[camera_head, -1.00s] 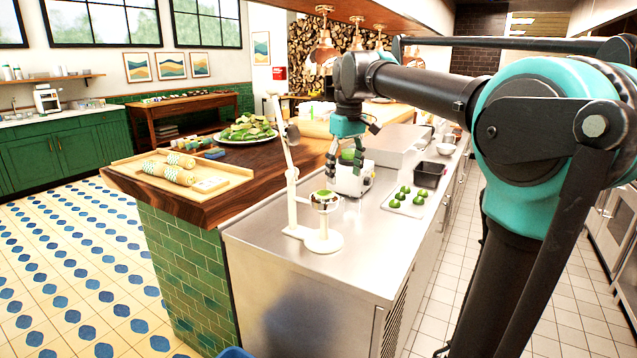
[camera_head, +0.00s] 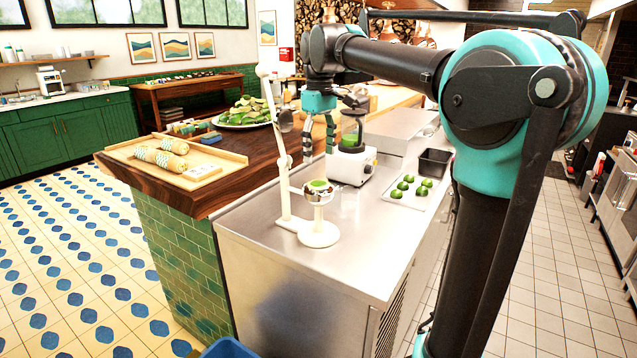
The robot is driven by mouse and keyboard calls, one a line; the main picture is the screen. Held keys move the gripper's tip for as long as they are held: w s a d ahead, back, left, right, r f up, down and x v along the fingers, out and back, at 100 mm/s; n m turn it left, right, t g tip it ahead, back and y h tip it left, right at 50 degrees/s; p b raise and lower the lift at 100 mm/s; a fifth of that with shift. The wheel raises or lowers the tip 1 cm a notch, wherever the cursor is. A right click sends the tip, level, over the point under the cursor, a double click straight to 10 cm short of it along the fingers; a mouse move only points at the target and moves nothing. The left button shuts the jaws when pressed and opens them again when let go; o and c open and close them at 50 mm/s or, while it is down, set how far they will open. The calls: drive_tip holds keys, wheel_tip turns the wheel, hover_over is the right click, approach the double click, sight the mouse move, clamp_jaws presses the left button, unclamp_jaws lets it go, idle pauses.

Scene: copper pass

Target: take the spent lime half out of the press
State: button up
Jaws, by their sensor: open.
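The press (camera_head: 319,234) is white and stands on the steel counter, with its long lever raised upright. The spent lime half (camera_head: 319,185) shows as a green disc in the metal cup at the top of the press. My gripper (camera_head: 319,160) is open and points down above and behind the cup, apart from the lime. Nothing shows between its fingers.
A blender (camera_head: 351,150) stands close behind and to the right of my gripper. A white tray (camera_head: 402,200) of several limes and a dark bin (camera_head: 435,163) are on the right. A wooden tray (camera_head: 215,175) with patterned rolls lies left. The front of the steel counter (camera_head: 300,275) is clear.

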sight(318, 176)
drive_tip(key=shift+a+f, duration=0.1)
drive_tip(key=shift+f, duration=3.55)
drive_tip(key=c, duration=0.8)
